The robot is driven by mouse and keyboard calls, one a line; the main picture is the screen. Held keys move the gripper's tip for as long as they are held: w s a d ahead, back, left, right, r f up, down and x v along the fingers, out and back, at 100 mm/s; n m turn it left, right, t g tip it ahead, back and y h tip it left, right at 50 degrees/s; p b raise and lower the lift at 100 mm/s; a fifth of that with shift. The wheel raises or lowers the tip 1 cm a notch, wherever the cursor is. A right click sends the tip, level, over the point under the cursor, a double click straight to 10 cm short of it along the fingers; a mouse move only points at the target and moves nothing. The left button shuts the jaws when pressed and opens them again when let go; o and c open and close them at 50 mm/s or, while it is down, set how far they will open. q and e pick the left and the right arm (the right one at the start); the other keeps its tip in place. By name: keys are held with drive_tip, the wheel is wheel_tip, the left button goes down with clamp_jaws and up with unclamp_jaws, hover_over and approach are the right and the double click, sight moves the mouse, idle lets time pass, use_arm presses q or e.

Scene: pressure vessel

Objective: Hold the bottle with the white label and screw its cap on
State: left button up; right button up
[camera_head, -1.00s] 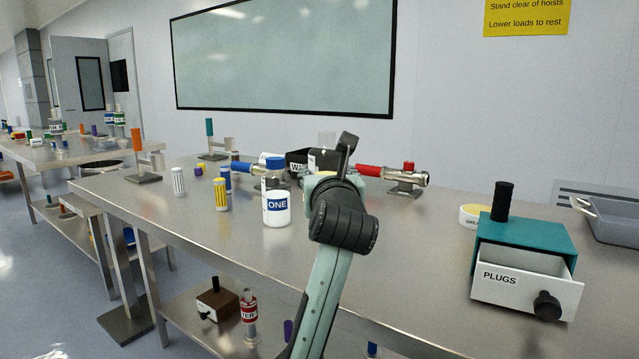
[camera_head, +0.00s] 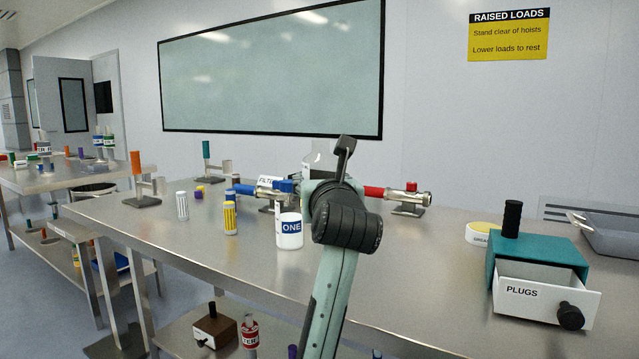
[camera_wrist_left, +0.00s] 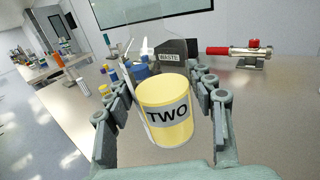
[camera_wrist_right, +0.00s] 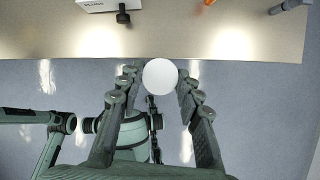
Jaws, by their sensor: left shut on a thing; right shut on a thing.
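My left gripper (camera_head: 325,180) is above the bench and shut on a clear bottle (camera_head: 319,158). The bottle's clear upper part and a bit of white label show left of the fingers; the rest is hidden. In the left wrist view, a white label strip (camera_wrist_left: 137,88) shows nearly edge-on between the fingers (camera_wrist_left: 165,95). My right gripper (camera_wrist_right: 160,82) is shut on a round white thing (camera_wrist_right: 160,76), seen end-on; it looks like a cap. It is near the bench's front edge, apart from the bottle. The right gripper does not show in the head view.
A yellow jar marked TWO (camera_wrist_left: 166,108) stands behind the bottle. A red-handled valve (camera_head: 405,196) and an open PLUGS drawer (camera_head: 540,292) are to the right. Bare bench lies between the arm and drawer.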

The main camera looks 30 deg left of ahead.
use_arm(q)
drive_tip(key=o, duration=0.7)
drive_tip(key=shift+c, duration=0.2)
drive_tip(key=c, duration=1.2)
